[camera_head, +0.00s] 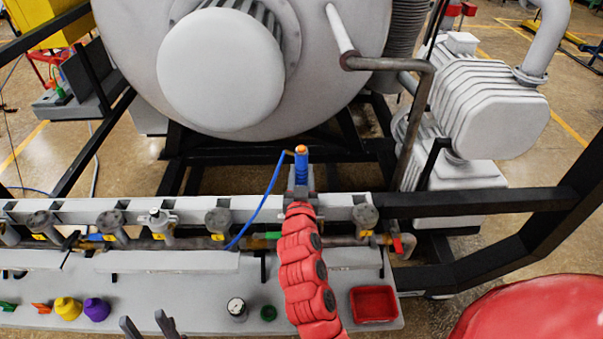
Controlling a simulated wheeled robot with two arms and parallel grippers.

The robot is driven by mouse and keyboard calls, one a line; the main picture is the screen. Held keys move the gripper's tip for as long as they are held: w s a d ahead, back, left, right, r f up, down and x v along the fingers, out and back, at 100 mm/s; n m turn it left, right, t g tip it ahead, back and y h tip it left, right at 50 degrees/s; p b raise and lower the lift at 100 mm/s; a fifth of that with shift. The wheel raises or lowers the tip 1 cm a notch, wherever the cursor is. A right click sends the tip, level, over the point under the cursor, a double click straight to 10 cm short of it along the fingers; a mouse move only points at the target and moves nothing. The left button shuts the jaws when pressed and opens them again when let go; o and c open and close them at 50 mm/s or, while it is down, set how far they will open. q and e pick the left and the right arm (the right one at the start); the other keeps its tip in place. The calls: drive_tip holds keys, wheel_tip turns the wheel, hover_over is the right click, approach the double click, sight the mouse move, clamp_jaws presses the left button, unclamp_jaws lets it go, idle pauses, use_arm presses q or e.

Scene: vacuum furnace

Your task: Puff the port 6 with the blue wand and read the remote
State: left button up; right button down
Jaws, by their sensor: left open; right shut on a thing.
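The blue wand (301,166) with an orange end stands upright in my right gripper (300,189), which is shut on it above the white rail. A blue hose (268,200) runs from the wand's top down to the left. Several ports with yellow tags line the rail, among them one left of my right arm (218,222) and one to its right (365,216). The tag numbers are too small to read, so I cannot tell which is port 6. My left gripper (148,328) is open and empty at the bottom edge. I cannot make out a remote.
The large furnace (120,60) and a ribbed pump (490,105) stand behind the rail. A black frame (480,204) crosses on the right.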

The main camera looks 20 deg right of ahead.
drive_tip(key=shift+f, duration=0.1)
idle(0.4)
drive_tip(key=shift+c, duration=1.9)
unclamp_jaws()
drive_tip(key=shift+s+a+f+b, duration=0.15)
drive_tip(key=shift+s+a+b, duration=0.05)
drive_tip(key=shift+s+b, duration=0.3)
drive_tip(key=b+v, duration=0.3)
drive_tip(key=v, duration=0.4)
drive_tip(key=shift+s+a+f, duration=0.1)
drive_tip(key=shift+s+f, duration=0.05)
drive_tip(key=p+v, duration=0.4)
drive_tip(key=v, duration=0.5)
drive_tip(key=shift+r, duration=0.25)
